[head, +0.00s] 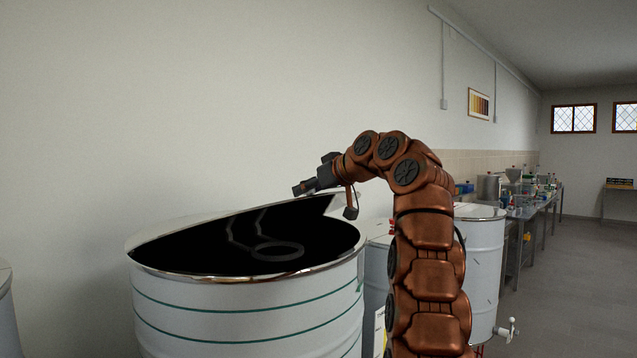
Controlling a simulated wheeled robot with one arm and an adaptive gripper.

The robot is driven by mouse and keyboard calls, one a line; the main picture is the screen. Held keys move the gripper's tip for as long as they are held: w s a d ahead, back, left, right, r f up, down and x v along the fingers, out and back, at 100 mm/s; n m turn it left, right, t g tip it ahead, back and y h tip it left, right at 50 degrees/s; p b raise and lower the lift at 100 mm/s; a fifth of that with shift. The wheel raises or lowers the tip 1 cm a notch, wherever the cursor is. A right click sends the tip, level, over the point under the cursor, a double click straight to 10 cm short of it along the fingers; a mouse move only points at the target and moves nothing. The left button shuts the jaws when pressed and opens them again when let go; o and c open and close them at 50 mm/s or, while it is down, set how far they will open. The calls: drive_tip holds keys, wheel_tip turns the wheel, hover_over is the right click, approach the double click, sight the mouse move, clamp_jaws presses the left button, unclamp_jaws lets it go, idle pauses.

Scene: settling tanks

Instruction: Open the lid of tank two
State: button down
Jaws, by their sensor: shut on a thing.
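A large white tank (245,312) with green bands and a shiny rim stands in front of me in the head view. Its lid (215,221) is tilted up, with its raised edge at the back right, and the dark opening shows below it. My gripper (303,188) is at the raised right part of the lid and shut on it. The exact grip point is too small to make out. A pale ring and bent bars (277,250) show faintly in the dark opening. I see no number on the tank.
Another white tank (480,265) with a tap (507,330) stands to the right, behind my arm. A tank edge (5,300) shows at far left. A wall is close behind the tanks. A bench (535,215) with lab items runs along it; the floor (590,290) at right is clear.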

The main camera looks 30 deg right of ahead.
drive_tip(key=shift+w, duration=0.1)
idle(0.3)
drive_tip(key=c, duration=0.8)
unclamp_jaws()
drive_tip(key=shift+r, duration=0.1)
drive_tip(key=shift+o, duration=0.2)
drive_tip(key=shift+s+r, duration=0.1)
drive_tip(key=shift+s, duration=0.1)
drive_tip(key=v, duration=1.1)
drive_tip(key=shift+s+r, duration=0.15)
drive_tip(key=shift+s, duration=0.1)
drive_tip(key=shift+c, duration=0.2)
